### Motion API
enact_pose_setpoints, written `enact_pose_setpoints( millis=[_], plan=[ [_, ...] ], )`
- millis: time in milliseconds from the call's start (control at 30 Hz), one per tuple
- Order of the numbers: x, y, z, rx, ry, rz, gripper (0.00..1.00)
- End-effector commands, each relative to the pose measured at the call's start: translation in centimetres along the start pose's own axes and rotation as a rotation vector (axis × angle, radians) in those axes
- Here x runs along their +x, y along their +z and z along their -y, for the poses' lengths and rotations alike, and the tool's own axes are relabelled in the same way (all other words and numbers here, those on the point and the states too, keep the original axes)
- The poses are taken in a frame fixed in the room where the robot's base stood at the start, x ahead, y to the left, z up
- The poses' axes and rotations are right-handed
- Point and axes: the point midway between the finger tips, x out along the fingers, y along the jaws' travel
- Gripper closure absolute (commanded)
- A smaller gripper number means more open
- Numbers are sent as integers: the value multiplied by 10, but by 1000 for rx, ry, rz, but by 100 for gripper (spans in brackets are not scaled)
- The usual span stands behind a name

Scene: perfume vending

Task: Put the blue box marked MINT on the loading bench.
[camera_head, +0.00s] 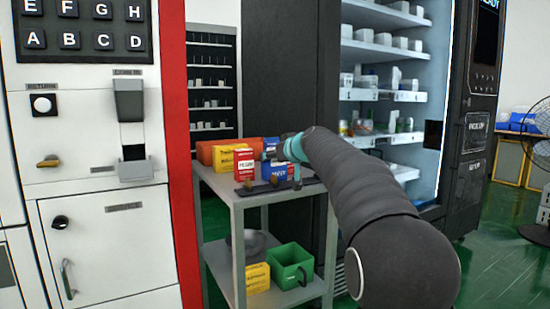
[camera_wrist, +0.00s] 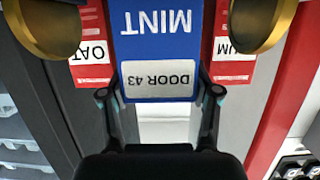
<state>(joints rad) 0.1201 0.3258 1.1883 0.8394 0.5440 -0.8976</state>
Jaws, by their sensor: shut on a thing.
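The blue box marked MINT (camera_wrist: 160,45) fills the middle of the wrist view, its print upside down, with a white DOOR 43 label. It also shows in the head view (camera_head: 273,172) on the top shelf of a grey cart (camera_head: 240,206). My gripper (camera_wrist: 160,95) is shut on this box, one finger at each side. In the head view my gripper (camera_head: 284,153) is at the cart top, partly hidden by my arm. I cannot tell whether the box still touches the shelf. I cannot tell which surface is the loading bench.
Red boxes stand left (camera_wrist: 90,55) and right (camera_wrist: 222,50) of the blue box in the wrist view. A yellow box (camera_head: 228,158) and red box (camera_head: 245,166) are on the cart. A green bin (camera_head: 288,268) sits below. Cabinets stand close on both sides.

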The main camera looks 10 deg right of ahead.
Motion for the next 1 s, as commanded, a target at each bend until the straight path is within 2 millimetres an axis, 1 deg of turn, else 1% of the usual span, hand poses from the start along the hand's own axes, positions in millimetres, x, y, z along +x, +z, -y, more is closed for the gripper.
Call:
enact_pose_setpoints(
  millis=[167, 200, 267, 300, 567, 700, 767, 867, 1000],
  plan=[
    [1, 3, 0, 0, 0, -1, 77],
    [1, 2, 0, 0, 0, 0, 31],
    [1, 2, 0, 0, 0, 0, 16],
    [1, 2, 0, 0, 0, 0, 13],
    [1, 2, 0, 0, 0, 0, 13],
    [-1, -3, 0, 0, 0, 0, 13],
    [-7, 0, 0, 0, 1, -1, 13],
    [-22, 0, -1, 0, 3, -2, 13],
    [-50, 0, 0, -1, 2, -3, 13]
  ],
)
